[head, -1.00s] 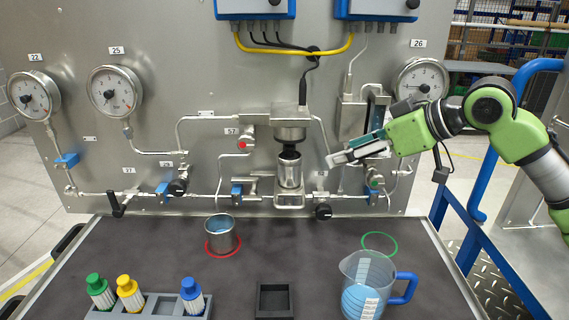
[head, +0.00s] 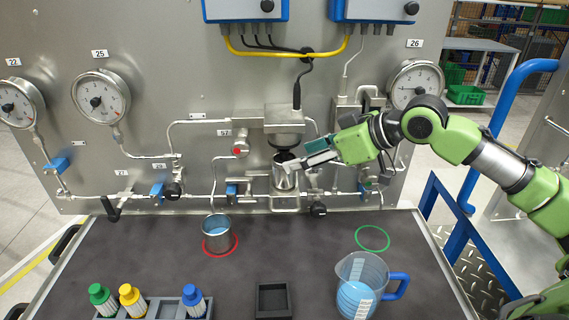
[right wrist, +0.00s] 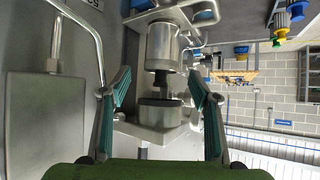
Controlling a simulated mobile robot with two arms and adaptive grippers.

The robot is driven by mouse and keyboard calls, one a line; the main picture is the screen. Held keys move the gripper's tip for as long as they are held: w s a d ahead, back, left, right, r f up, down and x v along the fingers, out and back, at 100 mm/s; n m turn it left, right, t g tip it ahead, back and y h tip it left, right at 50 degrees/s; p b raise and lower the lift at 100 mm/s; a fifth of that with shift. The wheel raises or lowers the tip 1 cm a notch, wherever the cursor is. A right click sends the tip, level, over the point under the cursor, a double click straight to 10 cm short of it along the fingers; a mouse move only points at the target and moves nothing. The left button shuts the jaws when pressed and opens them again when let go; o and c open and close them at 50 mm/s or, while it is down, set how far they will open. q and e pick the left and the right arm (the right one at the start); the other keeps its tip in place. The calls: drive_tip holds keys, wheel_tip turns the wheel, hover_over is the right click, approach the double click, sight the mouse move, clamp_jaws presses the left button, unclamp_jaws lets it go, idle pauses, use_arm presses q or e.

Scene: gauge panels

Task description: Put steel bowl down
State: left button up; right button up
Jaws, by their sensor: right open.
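The steel bowl (head: 284,178) is a small cup-shaped vessel under the cylindrical head of the panel's central unit (head: 284,122). My right gripper (head: 302,162) is open at the bowl's right side in the head view. In the wrist view its fingers (right wrist: 160,88) stand apart, one on each side of the bowl, with gaps visible. My left gripper is not in view.
A green ring (head: 373,238) lies empty. A measuring jug (head: 362,286), a bottle rack (head: 168,306) and a square dark holder (head: 273,299) are nearer the front. Pipes and valves surround the bowl.

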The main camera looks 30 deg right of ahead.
sight(286, 159)
drive_tip(key=shift+w+a, duration=0.2)
drive_tip(key=shift+w+a+f+p, duration=0.3)
drive_tip(key=shift+w+p, duration=0.1)
drive_tip(key=shift+p, duration=0.2)
drive_tip(key=p+x, duration=0.2)
drive_tip(key=x, duration=0.2)
drive_tip(key=shift+w+a+f, duration=0.1)
drive_tip(key=shift+w+f, duration=0.15)
drive_tip(key=shift+f, duration=0.05)
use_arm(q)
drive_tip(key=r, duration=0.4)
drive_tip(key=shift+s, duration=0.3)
use_arm(e)
drive_tip(key=shift+c, duration=0.4)
drive_tip(key=shift+s, duration=0.1)
drive_tip(key=c, duration=1.2)
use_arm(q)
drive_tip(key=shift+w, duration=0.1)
use_arm(e)
drive_tip(key=shift+c, duration=1.1)
